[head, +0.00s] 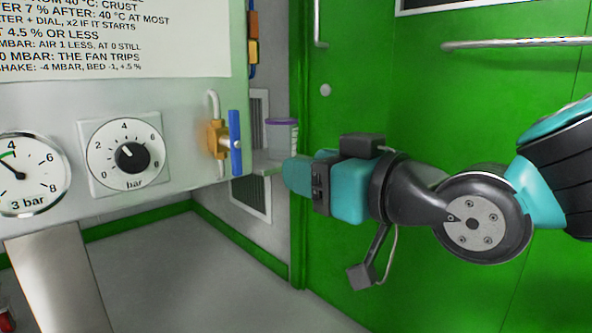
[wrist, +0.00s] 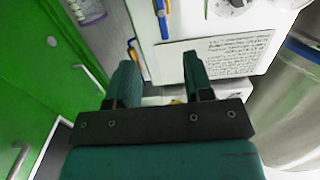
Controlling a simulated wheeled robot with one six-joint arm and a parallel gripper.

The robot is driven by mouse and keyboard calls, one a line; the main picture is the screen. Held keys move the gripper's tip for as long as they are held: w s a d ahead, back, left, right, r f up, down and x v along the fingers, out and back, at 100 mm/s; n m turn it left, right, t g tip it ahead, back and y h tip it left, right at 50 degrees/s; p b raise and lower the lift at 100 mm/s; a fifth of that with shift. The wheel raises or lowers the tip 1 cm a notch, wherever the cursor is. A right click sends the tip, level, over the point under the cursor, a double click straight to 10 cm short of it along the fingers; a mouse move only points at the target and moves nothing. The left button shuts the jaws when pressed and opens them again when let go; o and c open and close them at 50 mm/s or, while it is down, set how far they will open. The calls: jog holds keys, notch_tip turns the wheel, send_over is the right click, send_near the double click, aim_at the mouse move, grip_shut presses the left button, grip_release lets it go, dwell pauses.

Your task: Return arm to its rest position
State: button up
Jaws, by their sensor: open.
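My gripper (head: 292,176) is in the middle of the head view, at the end of my arm, which reaches in from the right. It points left toward the panel's right edge and appears to hold nothing. In the wrist view my gripper (wrist: 158,75) shows two teal fingers spread apart, with nothing between their tips. A clear container with a purple lid (head: 281,122) stands on a small shelf just behind and above the fingertips in the picture. I cannot tell the exact distance between them.
A blue-handled valve (head: 236,142) sits on the panel left of my gripper. Further left are a black dial (head: 125,154) and a pressure gauge (head: 28,174). A green door (head: 420,85) lies behind my arm. A steel vessel (wrist: 292,110) stands right in the wrist view.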

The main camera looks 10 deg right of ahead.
jog(key=s+d+r+g+h+p, duration=0.1)
jog(key=s+d+g+h+p, duration=0.2)
jog(key=s+g+p, duration=0.45)
jog(key=s+d+g+h+p, duration=0.3)
jog(key=s+g+p, duration=0.4)
jog(key=p, duration=0.1)
notch_tip(320, 180, up, 37)
jog(key=p, duration=3.6)
jog(key=shift+a+f, duration=0.15)
jog(key=shift+c, duration=0.4)
